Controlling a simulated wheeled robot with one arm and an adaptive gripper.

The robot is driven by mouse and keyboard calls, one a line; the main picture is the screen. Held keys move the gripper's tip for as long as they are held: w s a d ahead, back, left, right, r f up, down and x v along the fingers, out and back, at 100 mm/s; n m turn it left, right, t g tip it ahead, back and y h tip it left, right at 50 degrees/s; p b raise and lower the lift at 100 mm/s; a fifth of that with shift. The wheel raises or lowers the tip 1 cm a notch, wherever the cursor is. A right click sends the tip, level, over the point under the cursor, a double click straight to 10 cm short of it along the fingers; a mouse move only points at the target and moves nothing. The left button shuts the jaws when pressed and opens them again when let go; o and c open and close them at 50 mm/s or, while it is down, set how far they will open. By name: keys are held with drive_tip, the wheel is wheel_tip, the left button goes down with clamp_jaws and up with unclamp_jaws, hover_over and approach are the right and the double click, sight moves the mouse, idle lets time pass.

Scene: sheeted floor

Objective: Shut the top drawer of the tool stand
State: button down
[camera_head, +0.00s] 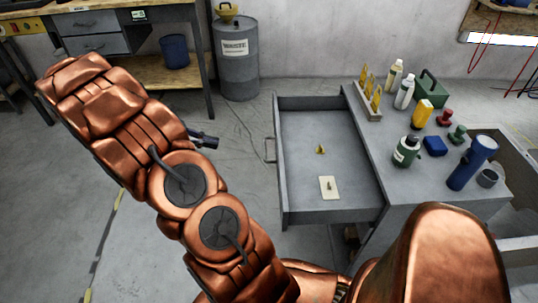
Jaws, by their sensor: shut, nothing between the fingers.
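The grey tool stand (400,187) is at the right, with many items on its top. Its top drawer (281,190) is pulled far out toward the left. The drawer's handle (269,150) is on its left front face. Inside lie a small yellow piece (320,149) and a pale card (329,188) with a dark mark. My copper arm crosses the left and bottom of the view. My gripper (210,141) shows only in part, as a dark tip left of the drawer handle and apart from it; my arm hides the rest.
A wooden workbench (150,72) with drawers and a grey waste drum (237,62) stand at the back. Bottles, a green case (429,88) and a blue flashlight (472,163) stand on the tool stand. Floor between drum and drawer is clear except for a thin cable.

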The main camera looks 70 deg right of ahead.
drive_tip(key=w+d+f+n+g+h+b, duration=0.1)
drive_tip(key=d+f+g+b, duration=0.2)
drive_tip(key=d+f+b, duration=0.3)
drive_tip(key=d+f, duration=0.4)
drive_tip(key=f, duration=0.3)
drive_tip(key=shift+w+f+n+g+h, duration=0.25)
drive_tip(key=shift+f+n+g+h, duration=0.05)
drive_tip(key=shift+f+n+g, duration=0.1)
drive_tip(key=shift+s+d+f+b, duration=0.1)
drive_tip(key=shift+s+b, duration=0.1)
drive_tip(key=shift+b, duration=0.65)
drive_tip(key=b+x, duration=0.2)
drive_tip(key=x, duration=0.2)
drive_tip(key=b+x, duration=0.2)
drive_tip(key=x, duration=0.2)
drive_tip(key=b+x, duration=0.3)
drive_tip(key=x, duration=0.1)
drive_tip(key=shift+s+r, duration=0.25)
drive_tip(key=shift+s, duration=0.15)
drive_tip(key=shift+s+d, duration=0.2)
drive_tip(key=shift+s, duration=0.05)
